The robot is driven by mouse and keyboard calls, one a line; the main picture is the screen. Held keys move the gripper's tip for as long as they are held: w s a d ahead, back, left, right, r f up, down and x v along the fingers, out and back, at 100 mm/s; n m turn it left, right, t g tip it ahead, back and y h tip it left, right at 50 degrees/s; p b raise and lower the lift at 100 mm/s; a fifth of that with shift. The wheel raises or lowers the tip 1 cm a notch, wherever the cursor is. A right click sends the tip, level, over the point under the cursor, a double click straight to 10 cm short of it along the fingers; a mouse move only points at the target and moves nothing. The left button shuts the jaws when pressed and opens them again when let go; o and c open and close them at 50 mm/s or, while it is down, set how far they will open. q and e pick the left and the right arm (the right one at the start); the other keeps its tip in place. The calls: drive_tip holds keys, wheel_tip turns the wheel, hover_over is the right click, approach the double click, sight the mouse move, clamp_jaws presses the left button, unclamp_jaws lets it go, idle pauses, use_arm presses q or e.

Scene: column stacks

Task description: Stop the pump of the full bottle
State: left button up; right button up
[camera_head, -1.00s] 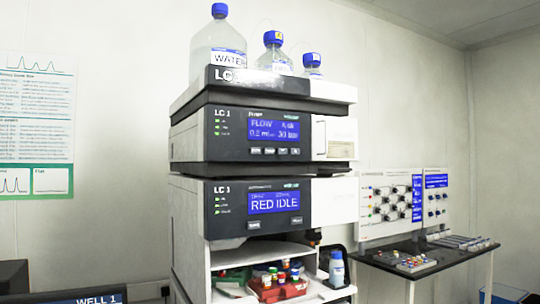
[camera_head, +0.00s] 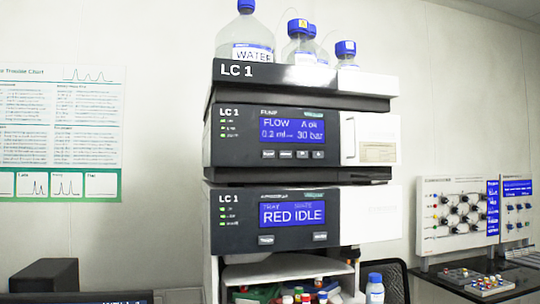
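A column stack labelled LC 1 stands in the middle of the head view. Its pump module (camera_head: 230,150) has a blue screen (camera_head: 292,131) reading FLOW, A ok, 0.2 ml and 30 bar, with a row of small buttons (camera_head: 293,154) below it. On top stand a large bottle labelled WATER (camera_head: 246,38) with a blue cap, and smaller blue-capped bottles (camera_head: 300,45), one with a yellow mark on its cap, and another at the right (camera_head: 346,54). Their fill levels are hard to tell. Neither gripper is in view.
The module below (camera_head: 228,222) has a screen reading RED IDLE. An open bay under it holds coloured vials (camera_head: 300,295); a blue-capped bottle (camera_head: 375,290) stands beside it. At right is a table (camera_head: 440,278) with panels behind. A wall chart (camera_head: 60,130) hangs left.

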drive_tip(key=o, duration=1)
